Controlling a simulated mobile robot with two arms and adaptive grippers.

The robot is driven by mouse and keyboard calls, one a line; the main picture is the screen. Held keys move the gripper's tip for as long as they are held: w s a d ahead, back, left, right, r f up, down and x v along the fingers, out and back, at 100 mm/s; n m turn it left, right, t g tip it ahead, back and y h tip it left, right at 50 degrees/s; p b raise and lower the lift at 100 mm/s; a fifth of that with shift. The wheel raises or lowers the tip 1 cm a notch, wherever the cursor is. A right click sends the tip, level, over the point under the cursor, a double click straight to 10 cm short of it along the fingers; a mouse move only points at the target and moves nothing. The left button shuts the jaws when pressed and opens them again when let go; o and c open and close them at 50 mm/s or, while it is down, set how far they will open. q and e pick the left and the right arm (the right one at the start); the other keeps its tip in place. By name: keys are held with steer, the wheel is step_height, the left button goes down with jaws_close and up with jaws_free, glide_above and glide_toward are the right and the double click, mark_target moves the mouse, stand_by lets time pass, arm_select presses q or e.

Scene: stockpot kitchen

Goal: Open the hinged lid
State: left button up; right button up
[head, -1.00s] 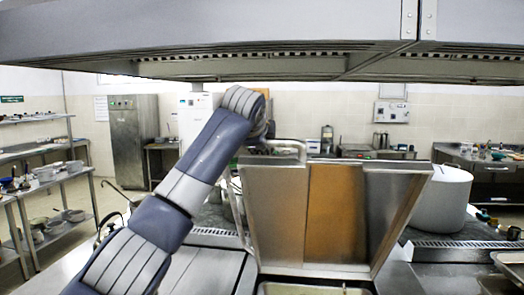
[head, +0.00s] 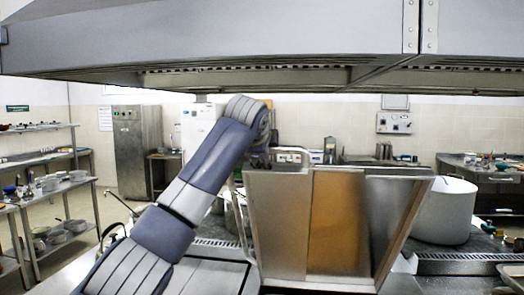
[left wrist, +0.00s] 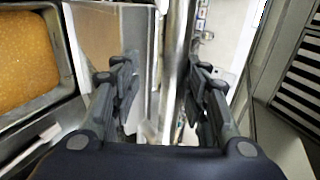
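The hinged lid (head: 276,225) stands raised in the middle of the head view, its metal inner face with a brownish reflection toward me. A bar handle (head: 290,151) shows above its top edge. My left arm reaches up behind the lid's upper left corner, and its gripper is hidden there in the head view. In the left wrist view, my left gripper (left wrist: 160,90) has its fingers apart, on either side of the metal handle bar (left wrist: 178,45). A gap shows between the left finger and the bar. The right gripper is in neither view.
A range hood (head: 220,45) hangs low above. A large white stockpot (head: 445,210) stands right of the lid. A pan of orange-yellow food (left wrist: 55,92) lies at the left of the wrist view. Shelves with dishes (head: 60,185) stand at far left.

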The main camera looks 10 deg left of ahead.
arm_select(q)
steer(key=v, duration=1.2)
